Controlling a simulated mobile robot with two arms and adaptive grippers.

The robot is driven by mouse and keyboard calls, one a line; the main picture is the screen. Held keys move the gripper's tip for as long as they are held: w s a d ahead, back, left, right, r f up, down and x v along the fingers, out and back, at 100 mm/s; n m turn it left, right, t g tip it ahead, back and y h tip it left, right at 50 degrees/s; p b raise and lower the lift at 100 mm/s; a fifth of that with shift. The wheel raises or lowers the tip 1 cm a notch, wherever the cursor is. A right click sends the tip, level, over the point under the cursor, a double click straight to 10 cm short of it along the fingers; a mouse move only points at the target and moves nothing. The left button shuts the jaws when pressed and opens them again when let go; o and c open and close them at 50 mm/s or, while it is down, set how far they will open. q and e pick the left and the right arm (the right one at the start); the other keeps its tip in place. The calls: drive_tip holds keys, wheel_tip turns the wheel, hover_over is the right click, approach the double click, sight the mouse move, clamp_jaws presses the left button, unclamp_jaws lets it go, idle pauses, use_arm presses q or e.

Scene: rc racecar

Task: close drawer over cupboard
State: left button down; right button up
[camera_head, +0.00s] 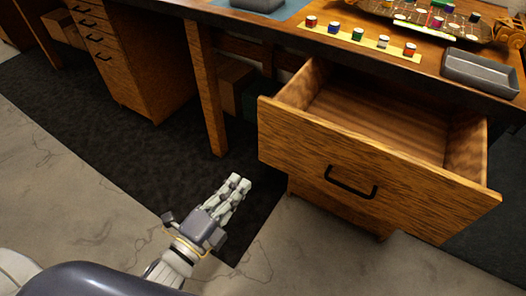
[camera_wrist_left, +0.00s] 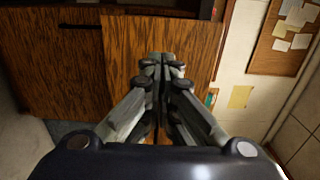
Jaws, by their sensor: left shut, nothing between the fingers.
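The wooden drawer (camera_head: 376,170) is pulled out of the desk on the right in the head view, with a black bar handle (camera_head: 351,182) on its front. Its inside looks empty. The cupboard below it is mostly hidden by the drawer; a strip of its wood (camera_head: 336,211) shows under the drawer front. My left gripper (camera_head: 238,182) is shut and empty, apart from the drawer, to the left of and lower than its front in the picture. In the left wrist view the gripper (camera_wrist_left: 162,62) points at wooden panels (camera_wrist_left: 65,75). My right gripper is not in view.
A desk leg (camera_head: 207,90) and a drawer unit (camera_head: 125,60) stand left. The floor before the desk is clear.

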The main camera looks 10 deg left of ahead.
sight(273, 141)
use_arm(q)
drive_tip(key=x, duration=1.2)
drive_tip(key=shift+f, duration=0.1)
drive_tip(key=shift+w+d, duration=0.15)
drive_tip(key=shift+w, duration=0.4)
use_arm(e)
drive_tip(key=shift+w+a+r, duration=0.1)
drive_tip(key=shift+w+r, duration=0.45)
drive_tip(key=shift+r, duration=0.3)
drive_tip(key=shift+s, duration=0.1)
